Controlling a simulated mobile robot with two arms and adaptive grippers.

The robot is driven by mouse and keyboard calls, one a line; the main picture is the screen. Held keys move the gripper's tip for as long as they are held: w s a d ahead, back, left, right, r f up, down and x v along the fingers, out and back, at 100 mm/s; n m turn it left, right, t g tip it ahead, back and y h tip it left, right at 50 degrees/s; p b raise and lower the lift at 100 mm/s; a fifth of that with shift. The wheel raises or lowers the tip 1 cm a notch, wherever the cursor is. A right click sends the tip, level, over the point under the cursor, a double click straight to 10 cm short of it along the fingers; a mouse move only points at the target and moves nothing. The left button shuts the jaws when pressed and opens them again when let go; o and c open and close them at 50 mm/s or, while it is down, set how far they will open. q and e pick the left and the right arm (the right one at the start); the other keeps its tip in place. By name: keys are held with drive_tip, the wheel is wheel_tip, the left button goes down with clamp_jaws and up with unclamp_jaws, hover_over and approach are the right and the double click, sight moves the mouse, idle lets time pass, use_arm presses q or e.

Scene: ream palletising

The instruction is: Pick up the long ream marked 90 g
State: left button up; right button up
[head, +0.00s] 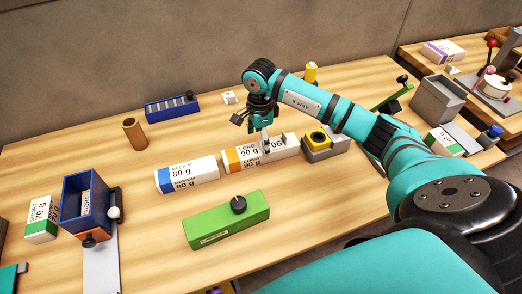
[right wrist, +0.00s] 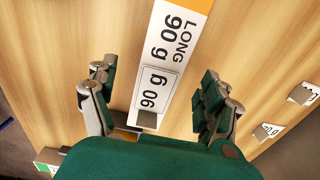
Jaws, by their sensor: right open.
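The long ream marked 90 g (head: 262,157) lies on the wooden table. It is white with an orange end band, and also shows in the right wrist view (right wrist: 172,42). A small white label reading 90 g (right wrist: 153,92) shows on its top. My right gripper (head: 254,128) is over the ream, open and empty. In the right wrist view its fingers (right wrist: 156,88) stand apart on either side of the ream, with gaps of bare table between. I cannot tell its exact height above the ream. My left gripper is not in view.
A medium 80 g ream (head: 187,175) lies just left of the long ream. A green block with a black knob (head: 227,221) is in front. A grey and yellow device (head: 322,141) stands at the ream's right end.

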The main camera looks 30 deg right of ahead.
sight(261, 152)
drive_tip(key=f, duration=0.2)
drive_tip(key=f+p, duration=0.1)
drive_tip(key=shift+w+d+f, duration=0.1)
drive_tip(key=shift+d+f, duration=0.1)
drive_tip(key=shift+f, duration=0.5)
drive_tip(key=c, duration=1.6)
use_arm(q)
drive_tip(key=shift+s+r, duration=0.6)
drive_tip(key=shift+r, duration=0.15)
use_arm(e)
drive_tip(key=shift+w, duration=0.1)
clamp_jaws()
